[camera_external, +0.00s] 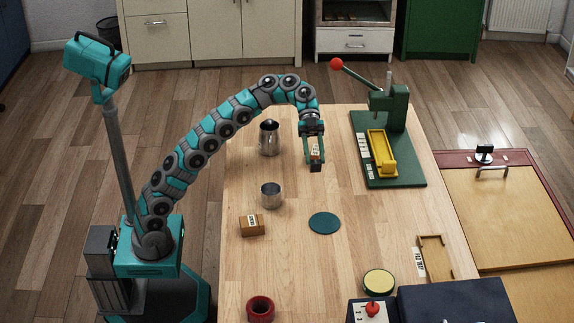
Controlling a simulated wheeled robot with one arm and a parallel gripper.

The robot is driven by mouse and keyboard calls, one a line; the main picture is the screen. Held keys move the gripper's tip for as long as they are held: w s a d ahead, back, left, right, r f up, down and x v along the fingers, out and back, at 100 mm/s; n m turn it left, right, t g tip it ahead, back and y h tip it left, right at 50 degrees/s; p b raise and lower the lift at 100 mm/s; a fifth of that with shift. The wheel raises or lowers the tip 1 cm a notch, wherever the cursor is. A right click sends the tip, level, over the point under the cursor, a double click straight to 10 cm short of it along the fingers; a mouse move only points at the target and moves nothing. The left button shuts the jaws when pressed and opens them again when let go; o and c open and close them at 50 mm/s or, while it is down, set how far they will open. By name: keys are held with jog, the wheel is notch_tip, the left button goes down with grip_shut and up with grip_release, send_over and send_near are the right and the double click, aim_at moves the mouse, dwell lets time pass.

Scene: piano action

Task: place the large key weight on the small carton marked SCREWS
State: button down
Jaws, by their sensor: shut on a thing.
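My gripper (315,165) is raised over the far middle of the wooden table, pointing down. The label is too small to read. I cannot make out the large key weight for certain.
A metal cup (271,196) stands behind the carton, and a taller metal vessel (269,140) stands left of my gripper. A teal disc (324,223) lies right of the carton. A green press (388,125) stands at right. A red ring (260,308) lies in front.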

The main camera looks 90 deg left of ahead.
notch_tip(320, 180, up, 3)
jog(key=b, duration=0.7)
send_over(252, 226)
jog(key=a, duration=0.5)
jog(key=shift+m+g, duration=0.3)
jog(key=shift+g, duration=0.1)
jog(key=shift+d+f, duration=0.2)
jog(key=shift+f, duration=3.7)
jog(key=shift+f+b, duration=0.2)
jog(key=shift+b, duration=0.1)
jog(key=shift+c, duration=2.2)
grip_release()
jog(key=shift+r, duration=0.15)
